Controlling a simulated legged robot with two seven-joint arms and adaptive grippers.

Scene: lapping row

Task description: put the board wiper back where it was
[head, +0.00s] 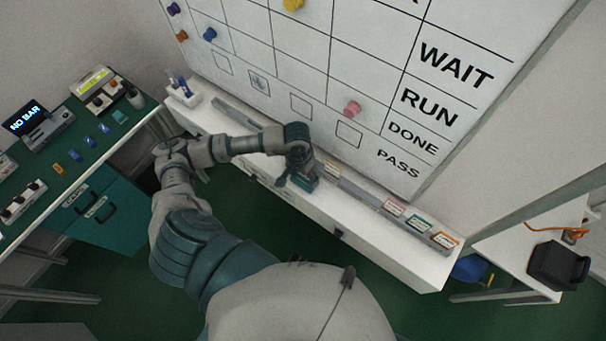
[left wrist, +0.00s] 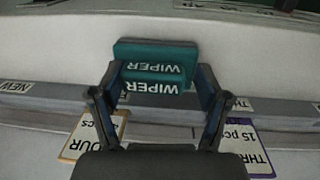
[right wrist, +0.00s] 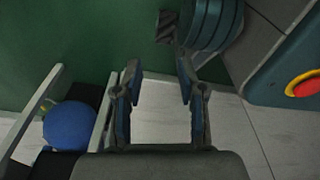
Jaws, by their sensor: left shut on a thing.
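The board wiper (left wrist: 155,55) is a teal block with white WIPER lettering, showing between the fingers in the left wrist view. My left gripper (left wrist: 158,85) is shut on it. In the head view the left gripper (head: 299,172) reaches down to the white ledge under the board, and the dark teal wiper (head: 305,185) shows at its tip. I cannot tell whether the wiper touches the ledge. My right gripper (right wrist: 158,80) is open and empty above the floor in the right wrist view; it is not seen in the head view.
A grey rail (head: 362,196) runs along the ledge (head: 385,251), with label cards (head: 419,223) at its right. The whiteboard (head: 300,70) rises behind, with coloured magnets. A white holder (head: 183,95) with pens stands at the ledge's left end. A green-topped bench (head: 75,135) is at left.

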